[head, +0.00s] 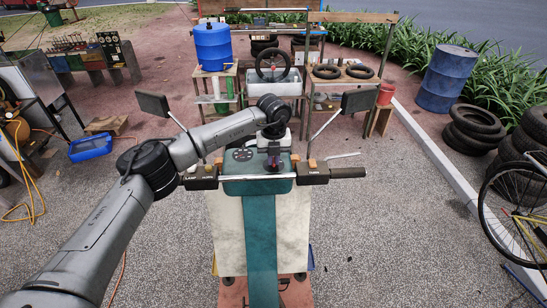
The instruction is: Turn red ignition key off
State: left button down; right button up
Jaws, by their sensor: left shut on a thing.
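The scooter's teal dash (235,185) and handlebar sit in the middle of the head view. My left arm comes in from the left and reaches over the handlebar. My left gripper (274,161) points down at the right part of the dash, beside the round gauge (242,155). Its fingers are shut at the ignition, and the red key between them is mostly hidden; its turned angle cannot be told. My right gripper is not in view.
Two mirrors (153,104) (359,101) stand up on stalks either side of the handlebar. The right grip (348,172) is free. Behind are a stand with tyres (342,72), a blue drum (212,46) and a metal basin (272,82). Pavement beside the scooter is mostly clear.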

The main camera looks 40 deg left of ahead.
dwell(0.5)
pick_arm(q)
jog(key=c, duration=1.2)
grip_release()
jog(key=shift+c, duration=0.2)
jog(key=shift+r, duration=0.1)
notch_tip(320, 180, up, 14)
jog(key=b, duration=0.3)
jog(key=shift+f, duration=0.2)
